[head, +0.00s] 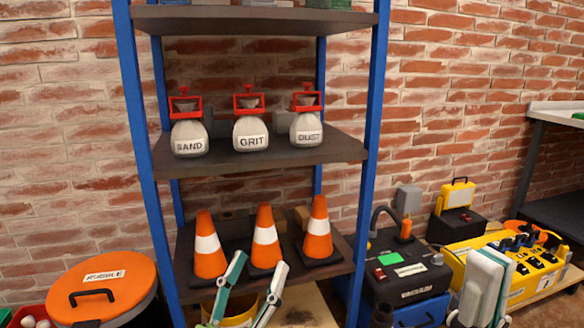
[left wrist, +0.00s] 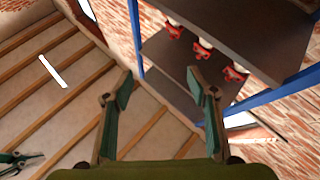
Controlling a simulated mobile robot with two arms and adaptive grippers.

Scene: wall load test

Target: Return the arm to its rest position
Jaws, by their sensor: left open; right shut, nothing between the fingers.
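My left gripper (head: 258,264) is in front of the lower part of the blue-posted shelf (head: 258,150), just before the orange cones. Its two fingers are apart with nothing between them. In the left wrist view, the open left gripper (left wrist: 160,82) has a shelf board beyond its fingers. My right gripper (head: 492,255) is at the lower right of the head view, in front of the yellow equipment. Its pale fingers are together and hold nothing. The rest of both arms is mostly out of the head view.
Orange-and-white cones (head: 265,240) stand on the lower shelf; bags marked SAND, GRIT and DUST (head: 250,133) stand above. An orange-lidded bin (head: 103,285) is at left. A black machine (head: 400,270) and yellow case (head: 530,260) are at right, before a brick wall.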

